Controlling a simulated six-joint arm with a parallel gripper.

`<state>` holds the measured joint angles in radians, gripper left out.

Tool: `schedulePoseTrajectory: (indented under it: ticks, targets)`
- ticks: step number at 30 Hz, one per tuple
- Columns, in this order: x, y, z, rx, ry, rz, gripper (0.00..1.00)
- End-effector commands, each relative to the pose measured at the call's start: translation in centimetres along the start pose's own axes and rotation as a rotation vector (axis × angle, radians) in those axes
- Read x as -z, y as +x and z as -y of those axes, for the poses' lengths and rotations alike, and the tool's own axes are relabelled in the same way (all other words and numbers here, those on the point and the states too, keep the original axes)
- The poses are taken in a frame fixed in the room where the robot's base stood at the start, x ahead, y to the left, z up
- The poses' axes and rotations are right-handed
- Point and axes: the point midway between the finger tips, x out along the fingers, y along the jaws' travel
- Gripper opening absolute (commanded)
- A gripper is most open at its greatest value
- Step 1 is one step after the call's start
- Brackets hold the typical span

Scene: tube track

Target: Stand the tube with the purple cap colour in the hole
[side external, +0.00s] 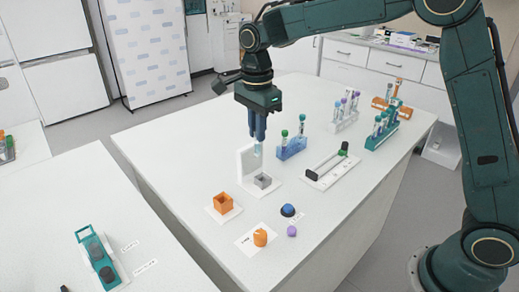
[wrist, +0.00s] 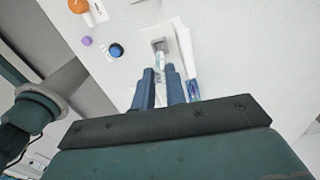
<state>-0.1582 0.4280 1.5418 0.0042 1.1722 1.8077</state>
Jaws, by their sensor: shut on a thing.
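My gripper (side external: 258,142) is shut on a pale, clear tube (side external: 258,151), which hangs roughly upright below the fingers. Its cap is hidden between the fingers, so I cannot tell its colour. A grey square block with a hole (side external: 263,181) stands on a white base with an upright white panel. The tube is above and slightly left of the block, apart from it in the side view. In the wrist view the fingers (wrist: 162,84) point toward the grey block (wrist: 160,45), with the tube (wrist: 159,66) between them and the block.
A blue rack (side external: 291,149) with green-capped tubes stands close on the right, beside a white fixture with a dark rod (side external: 327,166). An orange square holder (side external: 223,203), an orange knob (side external: 260,237), a blue button (side external: 288,210) and a purple round piece (side external: 291,231) are in front.

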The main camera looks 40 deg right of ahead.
Motion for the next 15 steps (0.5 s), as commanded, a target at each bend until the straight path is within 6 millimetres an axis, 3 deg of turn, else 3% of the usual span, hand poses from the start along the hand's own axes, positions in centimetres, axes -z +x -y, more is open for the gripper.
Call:
schedulePoseTrajectory:
  ticks: [6,15]
  targets:
    - [1.5,1.2,-0.3,0.000,0.000,0.001,0.00]
    - [1.5,1.4,-0.3,0.000,0.000,0.000,0.00]
